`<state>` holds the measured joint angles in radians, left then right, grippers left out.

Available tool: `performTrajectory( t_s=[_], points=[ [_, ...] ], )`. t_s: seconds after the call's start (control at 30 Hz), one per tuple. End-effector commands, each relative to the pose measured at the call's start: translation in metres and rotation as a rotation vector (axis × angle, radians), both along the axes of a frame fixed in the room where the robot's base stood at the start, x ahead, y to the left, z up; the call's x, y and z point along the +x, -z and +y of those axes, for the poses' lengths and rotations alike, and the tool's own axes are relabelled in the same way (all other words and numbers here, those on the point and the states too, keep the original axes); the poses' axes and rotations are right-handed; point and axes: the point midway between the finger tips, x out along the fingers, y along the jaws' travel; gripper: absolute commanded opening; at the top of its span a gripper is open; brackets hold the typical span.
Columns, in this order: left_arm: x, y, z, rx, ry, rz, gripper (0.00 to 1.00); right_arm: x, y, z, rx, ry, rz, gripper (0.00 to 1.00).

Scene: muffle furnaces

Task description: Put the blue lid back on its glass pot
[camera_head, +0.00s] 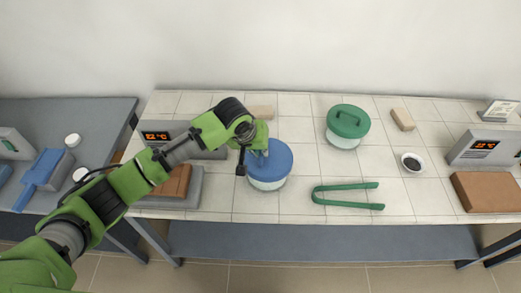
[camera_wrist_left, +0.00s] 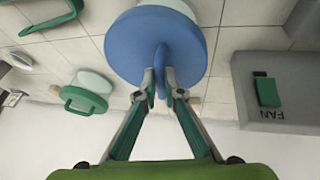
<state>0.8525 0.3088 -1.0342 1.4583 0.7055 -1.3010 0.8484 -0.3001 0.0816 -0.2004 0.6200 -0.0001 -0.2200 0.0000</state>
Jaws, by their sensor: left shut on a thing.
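The blue lid (camera_head: 279,160) is at the top of its glass pot (camera_head: 268,184) on the tiled table. In the left wrist view the lid (camera_wrist_left: 190,40) is a blue disc with an upright handle (camera_wrist_left: 161,68), and a bit of the pot (camera_wrist_left: 178,6) shows past its edge. My left gripper (camera_head: 254,162) is shut on the lid's handle; its fingertips (camera_wrist_left: 162,88) also show there. Whether the lid rests fully on the rim or sits slightly above it I cannot tell. My right gripper is not in view.
A second pot with a green lid (camera_head: 348,121) stands to the right. Green tongs (camera_head: 347,195) lie in front of it. A small dark-filled bowl (camera_head: 412,162) and a furnace (camera_head: 484,149) are farther right. Another furnace (camera_head: 156,135) stands behind my left arm.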

Motion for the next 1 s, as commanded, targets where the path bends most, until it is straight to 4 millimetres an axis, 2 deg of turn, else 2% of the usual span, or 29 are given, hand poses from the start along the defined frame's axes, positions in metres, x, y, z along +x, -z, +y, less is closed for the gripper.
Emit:
performTrajectory(
  t_s=[0.1,0.13,0.2,0.5,0.63,0.77,1.0],
  points=[
    [0.0,-0.001,0.0,-0.001,0.0,-0.001,0.0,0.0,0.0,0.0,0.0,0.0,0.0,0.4],
    [0.0,-0.001,0.0,-0.001,0.0,-0.001,0.16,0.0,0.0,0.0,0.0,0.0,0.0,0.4],
    [0.0,-0.001,0.0,-0.001,0.0,-0.001,0.28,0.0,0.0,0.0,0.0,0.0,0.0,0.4],
    [0.0,0.0,0.0,0.0,0.0,0.001,0.28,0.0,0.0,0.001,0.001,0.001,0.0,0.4],
    [-0.003,-0.007,0.002,-0.001,0.0,0.0,0.28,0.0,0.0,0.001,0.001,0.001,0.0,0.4],
    [-0.009,-0.026,0.006,-0.003,0.001,-0.003,0.28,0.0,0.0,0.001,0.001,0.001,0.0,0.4],
    [-0.028,-0.073,0.018,-0.002,0.001,-0.003,0.28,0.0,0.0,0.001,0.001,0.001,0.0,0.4]
  ],
)
